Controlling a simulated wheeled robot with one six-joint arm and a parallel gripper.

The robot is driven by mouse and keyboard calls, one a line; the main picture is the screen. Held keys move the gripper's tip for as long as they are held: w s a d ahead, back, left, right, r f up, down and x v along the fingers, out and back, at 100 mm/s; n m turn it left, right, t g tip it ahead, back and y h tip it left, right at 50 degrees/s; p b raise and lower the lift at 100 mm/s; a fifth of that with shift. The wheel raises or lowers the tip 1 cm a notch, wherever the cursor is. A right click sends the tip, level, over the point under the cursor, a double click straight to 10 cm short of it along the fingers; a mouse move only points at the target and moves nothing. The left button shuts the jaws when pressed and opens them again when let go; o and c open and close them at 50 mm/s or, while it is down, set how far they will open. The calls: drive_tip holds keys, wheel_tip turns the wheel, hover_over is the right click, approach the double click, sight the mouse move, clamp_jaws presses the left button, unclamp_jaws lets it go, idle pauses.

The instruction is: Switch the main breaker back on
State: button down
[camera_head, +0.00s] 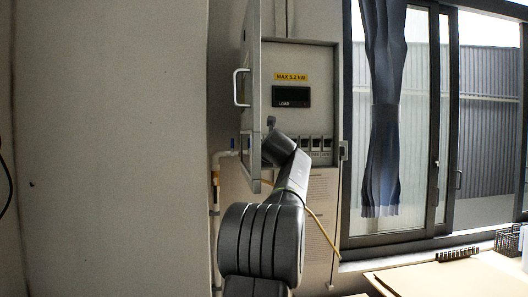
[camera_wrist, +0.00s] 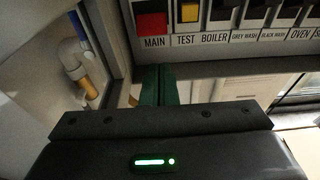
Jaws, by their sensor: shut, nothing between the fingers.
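The main breaker (camera_wrist: 152,18) shows at the top of the wrist view as a red switch above the label MAIN. Its upper part is cut off, so I cannot tell its position. My gripper (camera_wrist: 158,72) is shut and empty, its green fingertips just below the label strip, between the MAIN and TEST labels. They look apart from the red switch. In the head view the breaker panel (camera_head: 322,100) is on the wall with its door (camera_head: 252,90) swung open. My arm hides the main breaker and my fingertips there.
A yellow TEST switch (camera_wrist: 189,12) sits right of the red one, then several dark switches (camera_wrist: 255,12). White pipework (camera_wrist: 72,55) runs at left. The load display (camera_head: 291,97) is above the breaker row. A window with a curtain (camera_head: 383,110) is at right.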

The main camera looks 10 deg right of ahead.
drive_tip(key=w+p, duration=0.1)
drive_tip(key=p, duration=0.1)
drive_tip(key=w+r+p, duration=0.1)
drive_tip(key=w, duration=0.1)
drive_tip(key=w+r+p, duration=0.1)
drive_tip(key=p, duration=0.1)
drive_tip(key=shift+w+r+p, duration=0.25)
drive_tip(key=shift+p, duration=0.05)
idle(0.8)
drive_tip(key=shift+f, duration=0.15)
